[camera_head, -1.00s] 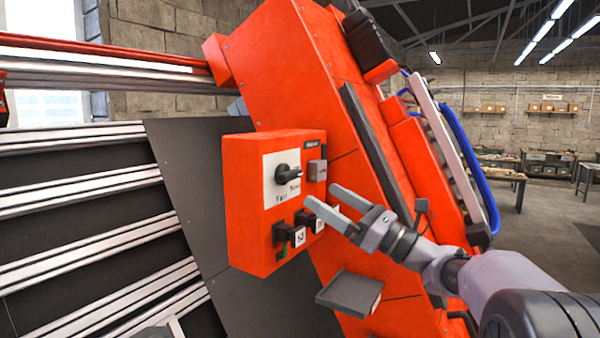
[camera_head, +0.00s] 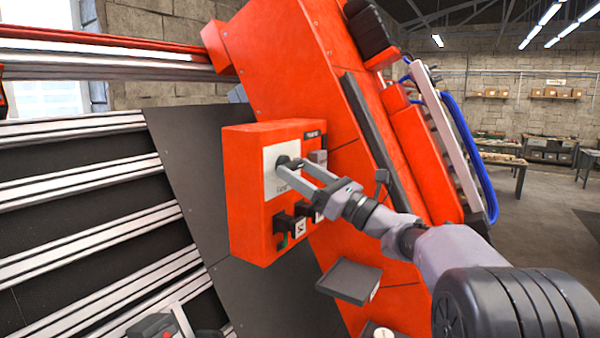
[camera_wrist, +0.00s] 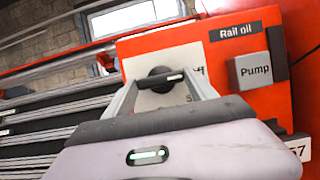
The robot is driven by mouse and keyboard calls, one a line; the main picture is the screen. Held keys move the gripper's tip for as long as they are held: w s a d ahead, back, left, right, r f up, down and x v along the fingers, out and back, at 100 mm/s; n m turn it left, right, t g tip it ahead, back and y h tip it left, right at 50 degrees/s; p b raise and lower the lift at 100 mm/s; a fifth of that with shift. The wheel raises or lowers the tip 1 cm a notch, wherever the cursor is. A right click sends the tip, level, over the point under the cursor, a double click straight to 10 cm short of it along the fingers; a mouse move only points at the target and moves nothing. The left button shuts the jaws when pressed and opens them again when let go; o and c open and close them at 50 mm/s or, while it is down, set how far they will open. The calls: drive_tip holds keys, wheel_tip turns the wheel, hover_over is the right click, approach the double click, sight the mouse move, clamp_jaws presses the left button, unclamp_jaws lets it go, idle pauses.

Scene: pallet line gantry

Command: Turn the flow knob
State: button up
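The flow knob (camera_head: 283,161) is a round black knob with a grip bar, on a white plate (camera_head: 270,182) on the orange control box. In the wrist view the knob (camera_wrist: 160,80) has a pale mark pointing right. The box carries a "Rail oil" label (camera_wrist: 236,31). My gripper (camera_head: 292,167) is at the knob, with its two grey fingers apart.
A grey "Pump" button (camera_wrist: 255,70) sits right of the knob. Black switches (camera_head: 283,222) are below it on the box. A dark tray-like plate (camera_head: 348,281) juts out below the box. Black panels with pale rails (camera_head: 80,180) lie left. Open floor (camera_head: 530,215) shows at the far right.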

drive_tip(key=shift+c, duration=0.5)
drive_tip(key=shift+m, duration=0.3)
drive_tip(key=shift+r+p, duration=0.1)
drive_tip(key=shift+p, duration=0.4)
drive_tip(key=shift+r+m+t+h+p, duration=0.1)
drive_tip(key=shift+m+t+h+p, duration=0.3)
drive_tip(key=shift+m+p, duration=0.6)
drive_tip(key=m+h+p, duration=0.1)
drive_tip(key=m+p, duration=0.1)
drive_tip(key=m+t+p, duration=0.1)
drive_tip(key=m+p, duration=0.1)
drive_tip(key=shift+s+a+r+m+t+h+p, duration=0.1)
drive_tip(key=shift+s+r+m+t+h+p, duration=0.05)
drive_tip(key=shift+m+t+h+p, duration=0.2)
drive_tip(key=m+t+h+p, duration=0.1)
drive_tip(key=m+p, duration=0.2)
drive_tip(key=p, duration=0.1)
drive_tip(key=shift+m+h, duration=0.35)
drive_tip(key=shift+s+m+p, duration=0.1)
drive_tip(key=shift+m+p, duration=0.6)
drive_tip(key=shift+p, duration=0.15)
drive_tip(key=shift+f+h, duration=0.25)
drive_tip(key=shift+h, duration=0.15)
